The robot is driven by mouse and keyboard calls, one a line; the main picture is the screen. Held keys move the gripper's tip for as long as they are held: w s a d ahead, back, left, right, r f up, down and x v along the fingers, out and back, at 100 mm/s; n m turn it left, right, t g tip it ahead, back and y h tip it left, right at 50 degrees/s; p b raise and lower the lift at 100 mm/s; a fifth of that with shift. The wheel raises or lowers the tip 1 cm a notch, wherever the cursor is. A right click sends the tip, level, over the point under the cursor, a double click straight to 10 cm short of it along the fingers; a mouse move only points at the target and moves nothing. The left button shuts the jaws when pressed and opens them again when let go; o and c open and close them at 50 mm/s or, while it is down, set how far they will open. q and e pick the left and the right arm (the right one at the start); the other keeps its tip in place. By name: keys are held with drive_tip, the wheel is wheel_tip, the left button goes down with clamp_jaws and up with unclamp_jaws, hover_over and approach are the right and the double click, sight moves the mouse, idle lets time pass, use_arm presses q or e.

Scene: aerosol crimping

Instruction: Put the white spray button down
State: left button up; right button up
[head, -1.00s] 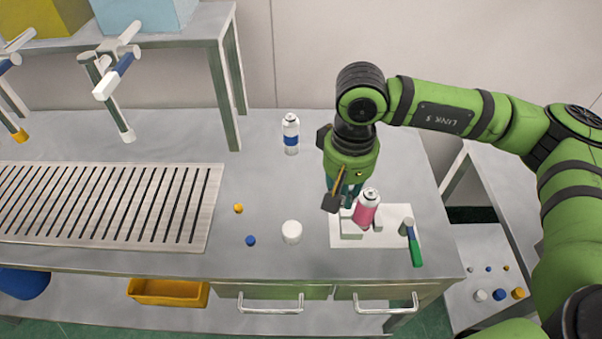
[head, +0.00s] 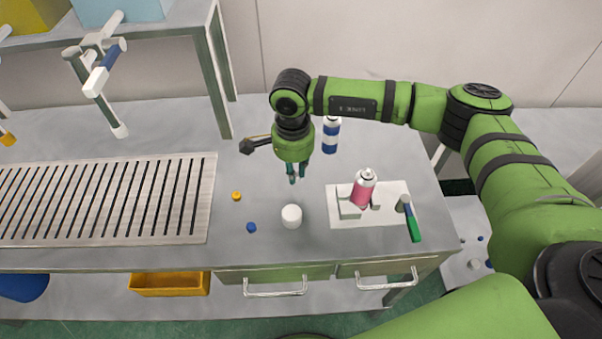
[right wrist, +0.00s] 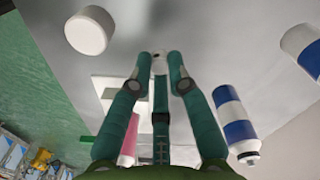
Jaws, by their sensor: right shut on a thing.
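My right gripper (head: 292,180) is over the bench, behind and close to the white cap. In the right wrist view its fingertips (right wrist: 159,66) are shut on a small white piece, the white spray button (right wrist: 158,61), mostly hidden between the fingers. In the head view I cannot make out the button. I cannot tell how far the fingertips are above the bench. My left gripper is not in view.
A white cap (head: 291,216) stands in front of the gripper, with orange (head: 236,196) and blue (head: 251,227) buttons to its left. A blue-striped can (head: 331,135) stands behind.

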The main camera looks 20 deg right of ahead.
sight(295, 191)
drive_tip(key=shift+f, duration=0.4)
wheel_tip(295, 191, down, 3)
drive_tip(key=shift+f+p, duration=0.1)
drive_tip(key=shift+p, duration=0.55)
drive_tip(key=shift+f, duration=0.6)
drive_tip(key=o, duration=0.8)
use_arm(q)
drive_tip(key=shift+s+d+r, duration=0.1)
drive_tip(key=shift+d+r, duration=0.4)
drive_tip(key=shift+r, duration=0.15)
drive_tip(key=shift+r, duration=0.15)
